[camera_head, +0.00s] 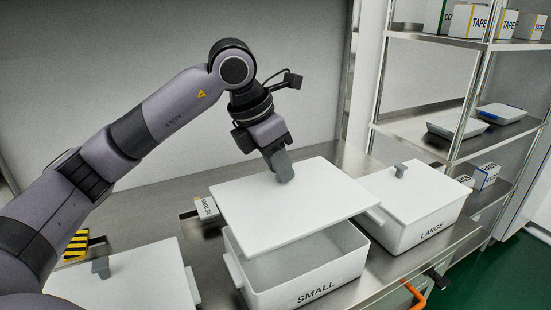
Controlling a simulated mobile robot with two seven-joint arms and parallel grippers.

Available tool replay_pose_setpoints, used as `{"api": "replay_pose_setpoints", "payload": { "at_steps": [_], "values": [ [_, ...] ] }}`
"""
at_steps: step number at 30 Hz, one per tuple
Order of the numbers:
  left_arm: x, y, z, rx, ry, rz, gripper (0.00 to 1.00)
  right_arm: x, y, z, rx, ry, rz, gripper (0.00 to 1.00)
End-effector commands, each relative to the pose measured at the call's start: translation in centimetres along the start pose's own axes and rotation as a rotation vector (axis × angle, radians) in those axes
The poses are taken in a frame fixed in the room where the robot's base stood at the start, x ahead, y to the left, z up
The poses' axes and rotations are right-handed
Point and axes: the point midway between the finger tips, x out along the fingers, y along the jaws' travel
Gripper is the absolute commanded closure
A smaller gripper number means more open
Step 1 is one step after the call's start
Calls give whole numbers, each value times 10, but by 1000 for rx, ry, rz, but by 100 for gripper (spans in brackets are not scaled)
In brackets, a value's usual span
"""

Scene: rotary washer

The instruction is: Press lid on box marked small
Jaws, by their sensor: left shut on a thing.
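The box marked SMALL (308,283) stands in the middle of the steel table, with its front part open at the top. A white flat lid (310,207) is above it, shifted toward the back and tilted, so part of the box's inside shows. My left gripper (280,170) is shut on the grey knob on top of this lid. Whether the lid's far edge touches the box is hidden. My right gripper does not show.
A lidded white box marked LARGE (415,210) stands close on the right. Another white lidded box (130,275) is at the left. A metal shelf rack (470,120) with tape boxes and trays stands at the right. A small labelled carton (207,208) lies behind the left side.

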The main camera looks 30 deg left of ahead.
Motion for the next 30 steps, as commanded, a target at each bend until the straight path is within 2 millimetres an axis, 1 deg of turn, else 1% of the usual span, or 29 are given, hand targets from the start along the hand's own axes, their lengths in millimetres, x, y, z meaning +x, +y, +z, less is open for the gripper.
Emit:
{"api": "replay_pose_setpoints", "payload": {
  "at_steps": [5,11,30],
  "values": [
    [1,-3,0,18,-1,-8,100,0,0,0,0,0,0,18],
    [8,-3,-4,19,0,-8,100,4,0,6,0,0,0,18],
    [64,-3,-27,19,0,-8,100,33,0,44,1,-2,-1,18]
  ]
}}
